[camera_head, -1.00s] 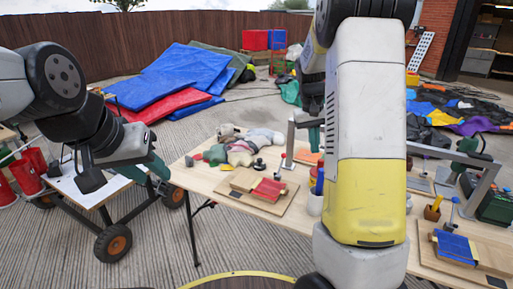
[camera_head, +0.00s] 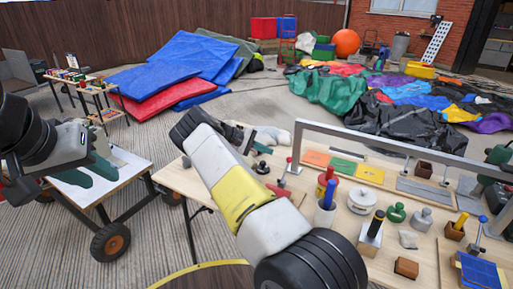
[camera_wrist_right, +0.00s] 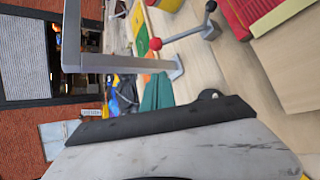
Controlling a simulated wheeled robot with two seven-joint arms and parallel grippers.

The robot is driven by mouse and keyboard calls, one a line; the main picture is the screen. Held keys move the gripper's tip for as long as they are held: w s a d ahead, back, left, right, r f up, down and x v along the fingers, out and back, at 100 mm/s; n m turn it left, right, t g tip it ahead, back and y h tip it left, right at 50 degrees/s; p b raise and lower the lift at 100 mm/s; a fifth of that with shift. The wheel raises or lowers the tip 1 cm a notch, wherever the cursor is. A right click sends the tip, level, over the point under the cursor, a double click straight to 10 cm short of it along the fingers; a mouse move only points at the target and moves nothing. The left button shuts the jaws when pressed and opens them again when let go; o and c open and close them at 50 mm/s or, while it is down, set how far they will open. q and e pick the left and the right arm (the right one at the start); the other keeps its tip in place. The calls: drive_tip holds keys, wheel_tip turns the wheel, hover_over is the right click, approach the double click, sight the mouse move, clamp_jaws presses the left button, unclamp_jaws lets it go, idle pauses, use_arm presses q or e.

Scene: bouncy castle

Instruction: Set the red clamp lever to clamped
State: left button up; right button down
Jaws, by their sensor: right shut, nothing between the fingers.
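The red-knobbed clamp lever (camera_wrist_right: 183,38) shows in the right wrist view, with a red ball at one end and a dark knob at the other. Its red ball (camera_head: 289,160) shows small in the head view, just beyond my right forearm; its exact setting is unclear. My right gripper is mostly hidden behind the forearm in the head view. In the wrist view its teal fingers (camera_wrist_right: 158,92) are shut and empty, apart in the picture from the lever. My left gripper (camera_head: 90,170) is over the white-topped cart at left, its teal fingers apart and empty.
A grey metal frame (camera_head: 385,136) spans the table behind the lever. A white-topped cart (camera_head: 88,196) stands left.

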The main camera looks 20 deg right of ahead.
drive_tip(key=shift+w+a+f+n+h, duration=0.2)
drive_tip(key=shift+w+a+f, duration=0.15)
drive_tip(key=shift+w, duration=0.15)
drive_tip(key=shift+w+a+f+n+h, duration=0.1)
drive_tip(key=shift+w+a+f+n, duration=0.1)
drive_tip(key=shift+w+a, duration=0.2)
drive_tip(key=shift+d, duration=0.15)
drive_tip(key=x, duration=1)
drive_tip(key=shift+s+a+r, duration=0.4)
drive_tip(key=shift+s+r, duration=0.25)
drive_tip(key=shift+s, duration=0.15)
drive_tip(key=shift+s+a+r, duration=0.1)
drive_tip(key=shift+s+r, duration=0.3)
drive_tip(key=shift+s, duration=0.3)
drive_tip(key=shift+a+r, duration=0.1)
